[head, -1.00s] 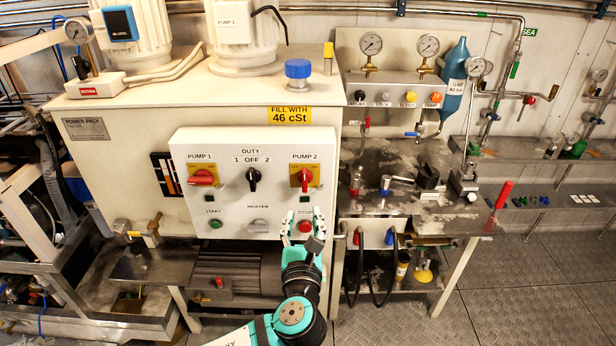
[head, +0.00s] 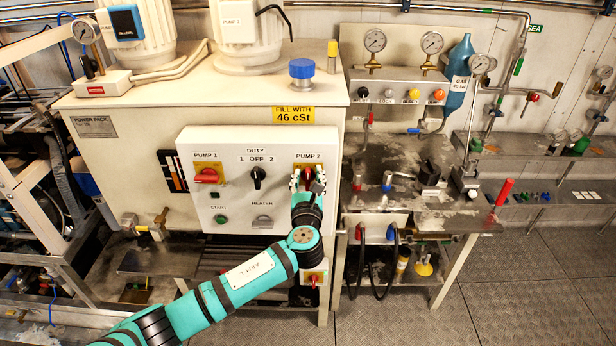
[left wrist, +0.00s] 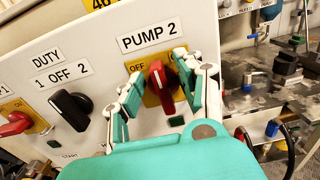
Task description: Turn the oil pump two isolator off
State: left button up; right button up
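The oil pump two isolator is a red rotary handle on a yellow plate under the PUMP 2 label. In the left wrist view the isolator (left wrist: 157,86) stands roughly upright, leaning a little, with OFF to its upper left. In the head view the isolator (head: 308,171) is partly covered by my fingers. My left gripper (left wrist: 159,74) is open, with one finger on each side of the handle; it also shows in the head view (head: 307,179). I cannot tell whether either finger touches the handle. The stop button below is hidden behind my gripper. My right gripper is not in view.
A workbench with valves and gauges (head: 374,41) is to the right. Open floor (head: 520,280) lies at the lower right.

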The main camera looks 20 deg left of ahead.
pick_arm(q)
grip_shut()
jog(key=shift+n, duration=0.4)
jog(key=shift+a+n+b, duration=0.1)
jog(key=shift+n+b, duration=0.2)
jog(key=shift+b, duration=0.1)
jog(key=n+b, duration=0.1)
jog(key=n, duration=0.1)
jog(key=n+b, duration=0.1)
jog(key=n, duration=0.2)
jog(key=a+n+b, duration=0.1)
jog(key=n+b, duration=0.1)
jog(key=shift+s+f+n, duration=0.15)
jog(key=shift+f+n, duration=0.25)
jog(key=n+b, duration=0.2)
jog(key=n, duration=0.1)
jog(key=n+b, duration=0.1)
jog(key=n, duration=0.1)
jog(key=shift+a+f, duration=0.25)
jog(key=shift+f, duration=0.05)
jog(key=shift+s+f+n+b, duration=0.15)
jog(key=shift+n+b, duration=0.8)
jog(key=shift+n, duration=0.85)
